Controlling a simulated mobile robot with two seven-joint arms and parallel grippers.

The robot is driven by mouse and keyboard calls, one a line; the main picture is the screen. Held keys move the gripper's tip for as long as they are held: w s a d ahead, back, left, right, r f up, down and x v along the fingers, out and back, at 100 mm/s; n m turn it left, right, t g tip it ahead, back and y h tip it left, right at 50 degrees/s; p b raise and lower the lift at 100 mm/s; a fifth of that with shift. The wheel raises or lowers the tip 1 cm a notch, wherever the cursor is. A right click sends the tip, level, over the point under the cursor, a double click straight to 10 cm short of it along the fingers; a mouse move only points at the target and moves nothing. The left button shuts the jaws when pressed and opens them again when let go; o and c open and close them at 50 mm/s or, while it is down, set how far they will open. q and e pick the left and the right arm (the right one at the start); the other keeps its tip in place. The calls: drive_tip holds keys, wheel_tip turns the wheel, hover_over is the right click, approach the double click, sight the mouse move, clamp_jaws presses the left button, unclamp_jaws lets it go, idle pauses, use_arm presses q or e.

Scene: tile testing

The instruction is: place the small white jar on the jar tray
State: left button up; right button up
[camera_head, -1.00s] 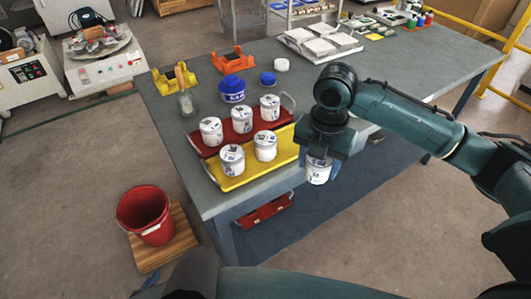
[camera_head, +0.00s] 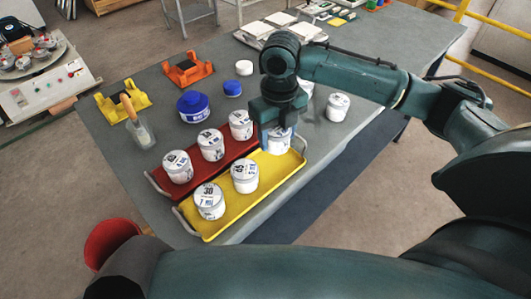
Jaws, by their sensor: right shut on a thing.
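My right gripper (camera_head: 277,122) is shut on a small white jar (camera_head: 279,142) with a printed label. It holds the jar upright at the right end of the yellow tray (camera_head: 240,208); I cannot tell if the jar touches the tray. The gripper hides the jar's top. Two similar jars stand on the yellow tray, a left one (camera_head: 210,202) and a middle one (camera_head: 245,177). Behind it, a red tray (camera_head: 203,176) carries three more white jars. My left gripper is not in view.
A white jar (camera_head: 338,107) stands on the grey table right of my gripper, and another is partly hidden behind it. A blue tub (camera_head: 193,106), blue lid (camera_head: 232,88), orange stand (camera_head: 188,69) and yellow stand (camera_head: 123,104) are behind the trays.

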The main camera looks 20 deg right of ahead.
sight(277, 128)
drive_tip(key=shift+f, duration=2.8)
drive_tip(key=shift+f, duration=0.15)
drive_tip(key=o, duration=1)
drive_tip(key=shift+o, duration=0.2)
wheel_tip(277, 128, up, 12)
drive_tip(key=shift+r, duration=0.2)
